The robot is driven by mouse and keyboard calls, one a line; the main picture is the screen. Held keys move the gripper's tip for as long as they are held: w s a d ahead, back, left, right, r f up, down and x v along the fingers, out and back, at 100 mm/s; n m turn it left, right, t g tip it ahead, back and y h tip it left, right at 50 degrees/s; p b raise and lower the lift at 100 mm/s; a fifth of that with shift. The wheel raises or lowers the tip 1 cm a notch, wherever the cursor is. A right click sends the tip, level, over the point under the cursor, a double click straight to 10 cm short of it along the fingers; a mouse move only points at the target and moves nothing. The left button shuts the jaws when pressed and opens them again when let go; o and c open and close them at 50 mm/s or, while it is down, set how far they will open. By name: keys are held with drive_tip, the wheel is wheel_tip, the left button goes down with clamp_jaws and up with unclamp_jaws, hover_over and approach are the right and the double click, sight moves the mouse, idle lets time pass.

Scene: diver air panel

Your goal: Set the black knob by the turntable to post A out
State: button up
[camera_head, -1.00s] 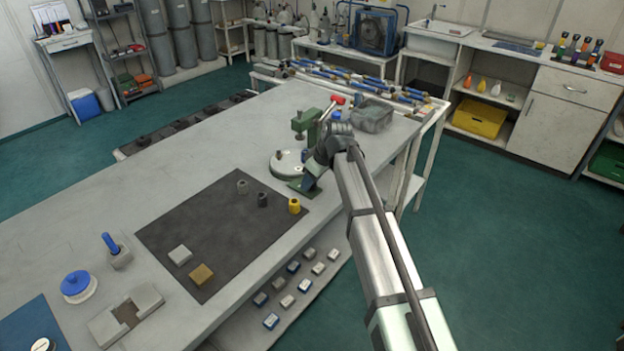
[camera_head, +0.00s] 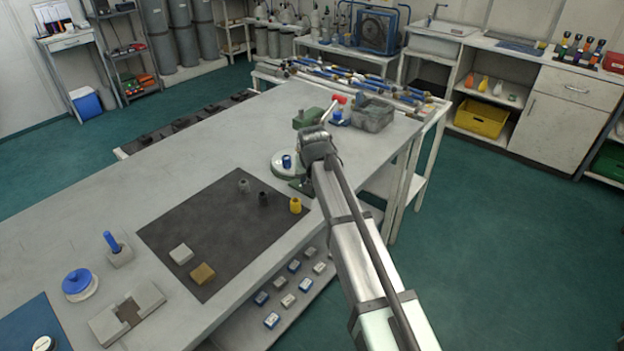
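The turntable (camera_head: 279,167) is a pale round disc near the bench's far right end. A short blue post (camera_head: 286,161) stands on its visible part. My gripper (camera_head: 318,146) is over the turntable's right side, beside the green fixture (camera_head: 307,118). My wrist and arm cover that side of the turntable. The fingertips are hidden, so I cannot tell whether they are open or touching anything. I cannot make out the black knob; it may be behind my arm.
A red-ended lever (camera_head: 338,99) and a grey tray (camera_head: 373,116) are behind my gripper. A dark mat (camera_head: 200,235) holds several small blocks and cylinders. Bare bench top (camera_head: 165,170) lies left of the turntable.

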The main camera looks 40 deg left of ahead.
drive_tip(key=shift+m, duration=0.7)
drive_tip(key=shift+h, duration=0.3)
drive_tip(key=o, duration=1.1)
drive_tip(key=shift+c, duration=0.2)
drive_tip(key=v, duration=1.3)
drive_tip(key=shift+s+r, duration=0.25)
drive_tip(key=shift+s, duration=0.1)
